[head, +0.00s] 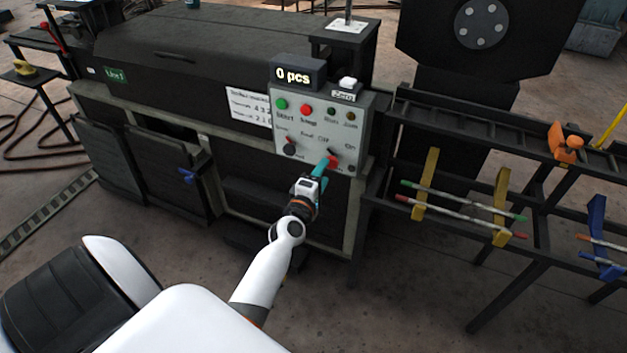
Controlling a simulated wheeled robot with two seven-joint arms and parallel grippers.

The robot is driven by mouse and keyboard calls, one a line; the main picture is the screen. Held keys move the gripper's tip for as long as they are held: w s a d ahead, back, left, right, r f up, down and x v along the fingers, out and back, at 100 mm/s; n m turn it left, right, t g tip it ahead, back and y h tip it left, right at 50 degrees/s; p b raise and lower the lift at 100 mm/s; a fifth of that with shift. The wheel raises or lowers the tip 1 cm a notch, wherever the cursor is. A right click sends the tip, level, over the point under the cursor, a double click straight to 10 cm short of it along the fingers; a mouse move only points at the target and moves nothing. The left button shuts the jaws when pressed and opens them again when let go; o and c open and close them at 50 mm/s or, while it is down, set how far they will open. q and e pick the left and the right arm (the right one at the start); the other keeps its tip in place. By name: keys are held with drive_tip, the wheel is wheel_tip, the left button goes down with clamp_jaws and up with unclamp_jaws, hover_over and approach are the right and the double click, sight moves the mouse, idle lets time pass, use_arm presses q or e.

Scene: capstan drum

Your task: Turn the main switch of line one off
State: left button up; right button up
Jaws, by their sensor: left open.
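The grey control panel (315,130) is on the front of the dark machine, which carries a green "Line 1" label (116,75). A red rotary switch (335,161) is at the panel's lower right, with small lettering above it that is hard to read. My left gripper (325,164) is open, its teal fingers at this switch and partly covering it. I cannot tell whether the fingers touch it or which way its handle points. A dark knob (290,149) is at the panel's lower left. My right gripper is not in view.
Above the panel are a "0 pcs" display (297,74) and a white "Zero" button (347,82). Green and red push buttons sit high on the panel. To the right, a dark rack (455,130) holds rods on yellow and blue supports. Open floor lies in front.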

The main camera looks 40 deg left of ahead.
use_arm(q)
drive_tip(key=v, duration=0.6)
drive_tip(key=shift+s, duration=0.25)
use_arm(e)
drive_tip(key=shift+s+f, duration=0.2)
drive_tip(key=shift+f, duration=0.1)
use_arm(q)
drive_tip(key=shift+d, duration=0.15)
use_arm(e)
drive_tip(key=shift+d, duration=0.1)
